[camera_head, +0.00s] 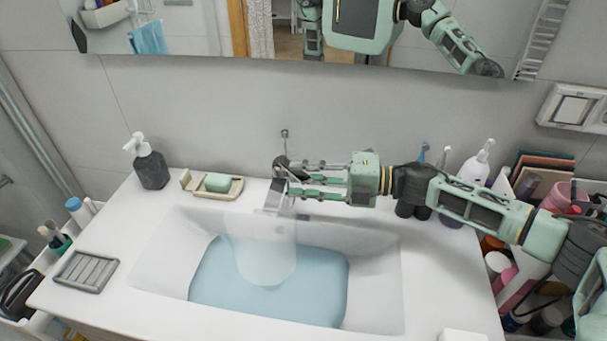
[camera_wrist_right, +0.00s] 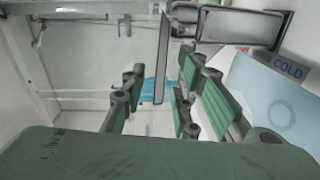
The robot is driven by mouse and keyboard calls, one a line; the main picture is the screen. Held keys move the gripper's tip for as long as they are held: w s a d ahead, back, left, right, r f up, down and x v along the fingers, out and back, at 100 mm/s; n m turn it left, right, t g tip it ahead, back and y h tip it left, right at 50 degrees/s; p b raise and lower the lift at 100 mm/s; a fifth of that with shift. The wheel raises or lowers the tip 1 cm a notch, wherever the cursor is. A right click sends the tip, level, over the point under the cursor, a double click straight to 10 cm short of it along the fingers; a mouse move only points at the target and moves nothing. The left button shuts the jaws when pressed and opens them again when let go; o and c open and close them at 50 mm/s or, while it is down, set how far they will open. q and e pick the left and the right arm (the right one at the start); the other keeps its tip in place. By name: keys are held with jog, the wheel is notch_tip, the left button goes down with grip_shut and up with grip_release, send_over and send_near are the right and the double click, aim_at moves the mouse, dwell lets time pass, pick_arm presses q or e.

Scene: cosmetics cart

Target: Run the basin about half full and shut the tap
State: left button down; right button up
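The white basin (camera_head: 375,270) is set into the counter, with blue water (camera_head: 310,295) covering its floor and reaching partway up its walls. The tap (camera_head: 283,198) stands behind the basin. A wide translucent stream (camera_head: 262,250) falls from it into the water, so it is running. My right gripper (camera_head: 283,180) is at the top of the tap, coming in from the right. In the right wrist view its fingers (camera_wrist_right: 158,95) are apart, with a thin dark upright part of the tap (camera_wrist_right: 162,58) showing between them; contact is unclear. My left gripper is out of view.
A soap dish (camera_head: 232,193) with green soap and a dark pump bottle (camera_head: 150,168) stand at the back left. A slatted grey tray (camera_head: 87,271) lies at the front left. Bottles crowd the right, near my right arm. The mirror (camera_head: 210,40) hangs above.

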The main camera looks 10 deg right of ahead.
jog(key=shift+a, duration=0.1)
grip_shut()
dwell(0.6)
